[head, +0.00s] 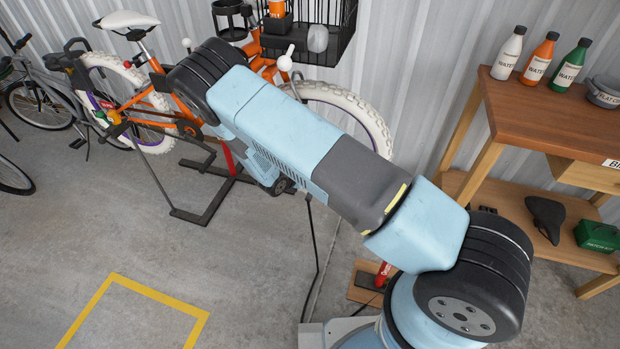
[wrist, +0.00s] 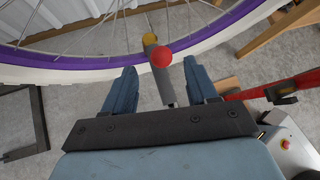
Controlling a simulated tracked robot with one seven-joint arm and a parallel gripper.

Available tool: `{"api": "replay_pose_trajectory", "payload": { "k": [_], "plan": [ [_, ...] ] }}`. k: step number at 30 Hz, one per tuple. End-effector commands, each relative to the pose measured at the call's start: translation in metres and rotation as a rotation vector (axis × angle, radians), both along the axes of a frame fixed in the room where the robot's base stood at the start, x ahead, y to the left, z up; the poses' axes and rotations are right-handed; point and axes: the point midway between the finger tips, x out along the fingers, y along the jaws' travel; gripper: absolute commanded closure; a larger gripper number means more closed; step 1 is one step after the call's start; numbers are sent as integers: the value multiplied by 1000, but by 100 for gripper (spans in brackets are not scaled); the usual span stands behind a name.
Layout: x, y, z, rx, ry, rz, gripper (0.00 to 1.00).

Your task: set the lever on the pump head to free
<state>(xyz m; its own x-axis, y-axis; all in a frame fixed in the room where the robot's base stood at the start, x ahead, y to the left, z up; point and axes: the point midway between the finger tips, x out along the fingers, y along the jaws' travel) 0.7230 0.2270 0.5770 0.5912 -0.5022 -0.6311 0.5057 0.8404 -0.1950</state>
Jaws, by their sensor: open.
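My gripper (wrist: 158,72) is open in the wrist view, with one blue-grey finger on each side. Between the fingers, toward the camera, is a red ball (wrist: 161,57) that looks like the lever's knob. A short grey cylinder (wrist: 166,88), seemingly part of the pump head, lies below it, and a yellow tip (wrist: 150,40) lies just behind. I cannot tell whether either finger touches them, or which way the lever is set. The red pump (head: 382,274) stands at lower middle in the head view, partly hidden by my arm. The gripper and pump head are hidden there.
The wheel's purple rim and white tyre (wrist: 70,72) pass just beyond the fingers. An orange bicycle (head: 155,98) is held on a dark stand (head: 205,213). A wooden workbench (head: 500,115) with bottles stands at right.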

Motion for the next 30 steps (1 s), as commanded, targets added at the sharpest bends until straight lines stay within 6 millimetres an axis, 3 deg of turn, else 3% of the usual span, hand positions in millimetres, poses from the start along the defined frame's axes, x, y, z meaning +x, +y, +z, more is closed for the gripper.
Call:
{"api": "replay_pose_trajectory", "payload": {
  "k": [6, 12, 30],
  "plan": [
    [-23, 22, 27, 2, -1, 1, 42],
    [-36, 33, 40, 1, -1, 0, 42],
    [-39, 35, 44, -1, -1, 0, 42]
  ]
}}
